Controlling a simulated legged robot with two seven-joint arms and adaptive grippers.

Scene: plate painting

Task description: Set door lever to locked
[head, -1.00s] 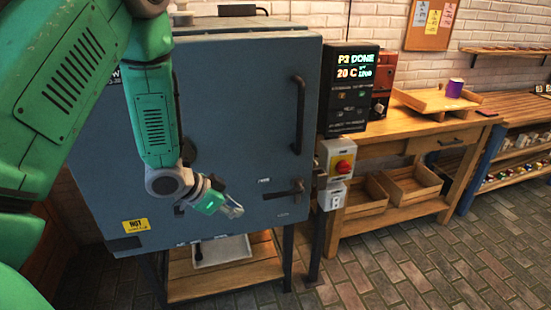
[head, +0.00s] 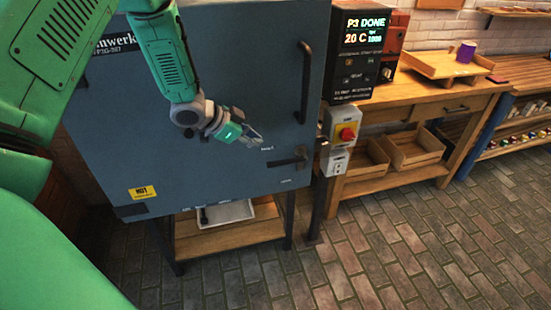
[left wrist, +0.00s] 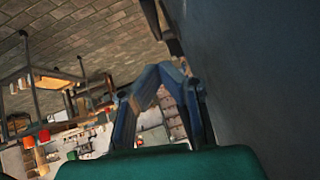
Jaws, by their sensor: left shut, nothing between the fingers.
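The door lever (head: 288,162) is a dark handle low on the right side of the grey-blue kiln door (head: 240,75). It lies roughly level, its free end toward the left. A small label (head: 267,149) sits just above it, too small to read. My left gripper (head: 256,140) is in front of the door, up and to the left of the lever and apart from it. In the left wrist view its fingers (left wrist: 165,70) meet at the tips, with nothing between them. The door surface (left wrist: 270,70) fills the right of that view. My right gripper is not in view.
A vertical bar handle (head: 304,82) stands out from the door above the lever. A switch box with a red knob (head: 347,133) is on a post right of the kiln. The control panel reads "P3 DONE" (head: 365,22). A wooden workbench (head: 430,95) stands to the right.

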